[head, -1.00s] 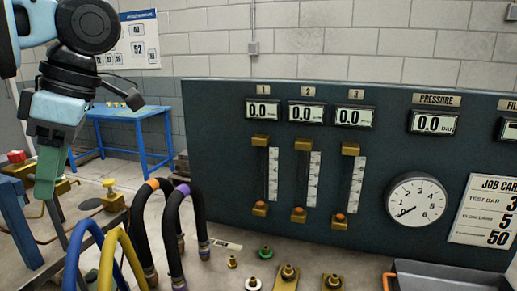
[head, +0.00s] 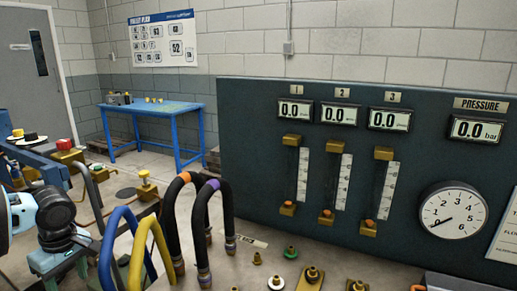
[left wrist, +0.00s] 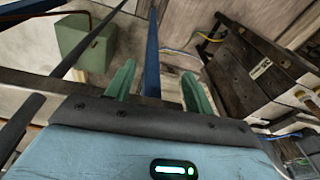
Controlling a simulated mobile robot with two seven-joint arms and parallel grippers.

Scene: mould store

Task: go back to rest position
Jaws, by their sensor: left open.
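My left gripper (left wrist: 158,88) shows in the left wrist view with its two green fingers apart and nothing between them. A blue bar runs behind the gap. In the head view my left arm is low at the left edge, left of the hoses, with part of it cut off by the frame. My right gripper is in neither view.
A dark panel (head: 250,150) with gauges and flow tubes stands at right. Black hoses (head: 220,185), a blue hose (head: 105,245) and a yellow hose (head: 135,255) arch up near my left arm. A blue table (head: 160,107) stands behind. A green box (left wrist: 88,42) shows in the wrist view.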

